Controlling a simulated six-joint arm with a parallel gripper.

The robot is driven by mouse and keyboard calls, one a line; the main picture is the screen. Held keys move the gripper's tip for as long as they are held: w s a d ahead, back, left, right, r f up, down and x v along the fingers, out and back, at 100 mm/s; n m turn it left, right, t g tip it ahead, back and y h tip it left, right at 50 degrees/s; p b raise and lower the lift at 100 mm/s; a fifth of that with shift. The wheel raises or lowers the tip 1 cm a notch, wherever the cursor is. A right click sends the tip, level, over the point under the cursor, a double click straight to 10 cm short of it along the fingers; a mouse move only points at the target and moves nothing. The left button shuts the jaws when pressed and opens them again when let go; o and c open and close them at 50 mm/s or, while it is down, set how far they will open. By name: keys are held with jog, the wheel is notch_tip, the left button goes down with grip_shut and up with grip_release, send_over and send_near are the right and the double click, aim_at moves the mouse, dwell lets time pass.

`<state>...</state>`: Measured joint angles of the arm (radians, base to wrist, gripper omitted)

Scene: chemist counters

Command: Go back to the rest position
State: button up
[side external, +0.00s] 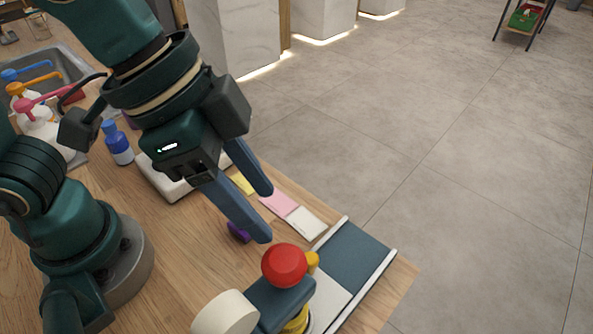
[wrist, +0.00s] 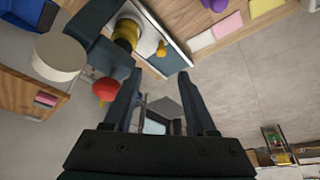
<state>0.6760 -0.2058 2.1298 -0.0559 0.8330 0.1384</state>
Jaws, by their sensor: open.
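My gripper (side external: 262,215) is open and empty, with its two blue-grey fingers apart above the counter's front part. It also shows in the wrist view (wrist: 163,90), with nothing between the fingers. In the side view, a red ball-shaped knob (side external: 284,265) on a dark blue-grey device is just below and right of the fingertips. The knob shows left of the fingers in the wrist view (wrist: 106,89). I cannot tell the exact gap between the fingers and the knob.
A blue-grey tray with white rails (side external: 352,250) lies at the counter's edge. Pink and white pads (side external: 290,211), a blue bottle (side external: 117,145) and pump bottles (side external: 38,118) by a sink stand farther back. A white roll (side external: 225,314) is at the front.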

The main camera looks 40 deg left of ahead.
jog(key=a+n+t+y, duration=0.2)
jog(key=a+n, duration=0.7)
jog(key=a, duration=0.6)
jog(key=shift+s+a+f+y, duration=0.15)
jog(key=shift+s+f+y, duration=0.05)
jog(key=shift+y, duration=0.4)
